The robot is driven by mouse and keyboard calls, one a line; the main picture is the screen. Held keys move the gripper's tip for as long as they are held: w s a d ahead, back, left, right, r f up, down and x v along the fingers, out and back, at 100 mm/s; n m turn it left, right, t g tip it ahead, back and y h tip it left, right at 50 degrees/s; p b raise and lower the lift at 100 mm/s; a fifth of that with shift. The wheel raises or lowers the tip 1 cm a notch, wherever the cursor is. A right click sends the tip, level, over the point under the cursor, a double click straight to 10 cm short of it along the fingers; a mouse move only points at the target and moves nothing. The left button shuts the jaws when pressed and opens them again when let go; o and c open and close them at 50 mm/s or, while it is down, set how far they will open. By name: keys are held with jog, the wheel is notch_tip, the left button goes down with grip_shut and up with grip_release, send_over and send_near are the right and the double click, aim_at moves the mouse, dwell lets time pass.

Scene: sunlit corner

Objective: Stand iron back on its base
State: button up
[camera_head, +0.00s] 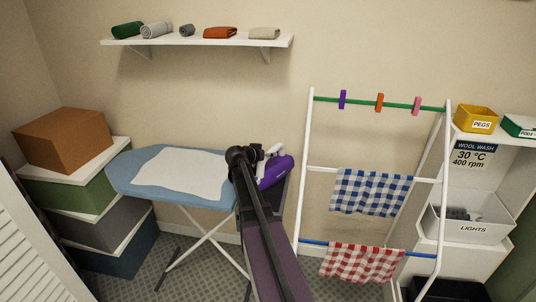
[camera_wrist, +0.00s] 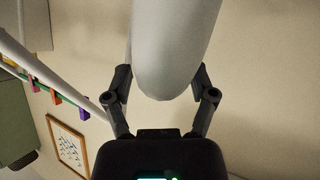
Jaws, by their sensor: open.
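The purple and white iron (camera_head: 275,172) is at the right end of the blue ironing board (camera_head: 128,178), partly hidden behind my arm. How it rests, and on what, I cannot tell. My gripper (camera_head: 262,156) is right at the iron, on the side of its white part. In the wrist view my gripper (camera_wrist: 162,82) is open, with one finger on each side of a smooth, pale, rounded piece (camera_wrist: 172,50), probably the iron's handle. Gaps show beside the fingertips. A dark surface (camera_head: 272,205) shows below the iron; I cannot tell if it is the iron's base.
A white cloth (camera_head: 180,172) lies on the board. A white drying rack (camera_head: 303,170) with checked cloths stands close on the right. Stacked boxes (camera_head: 75,190) stand on the left. A wall shelf (camera_head: 195,41) with rolled towels hangs above.

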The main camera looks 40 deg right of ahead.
jog(key=p+v, duration=0.4)
jog(key=v, duration=0.8)
jog(key=shift+p, duration=0.35)
jog(key=s+a+f+n+g+y, duration=0.1)
jog(key=s+a+f+n+y, duration=0.2)
jog(key=a, duration=0.7)
jog(key=s+a+f+n+g+y, duration=0.1)
jog(key=s+a+f+n+y, duration=0.3)
jog(key=a, duration=0.7)
jog(key=s+a+f+n+g+y, duration=0.1)
jog(key=s+a+f+n+y, duration=0.3)
jog(key=a, duration=0.7)
jog(key=s+n+y, duration=0.1)
jog(key=s+n, duration=0.1)
jog(key=s, duration=0.1)
jog(key=shift+s+a+y, duration=0.2)
jog(key=shift+s+y, duration=0.05)
jog(key=shift+y, duration=0.15)
jog(key=shift+f, duration=0.1)
jog(key=shift+c, duration=0.2)
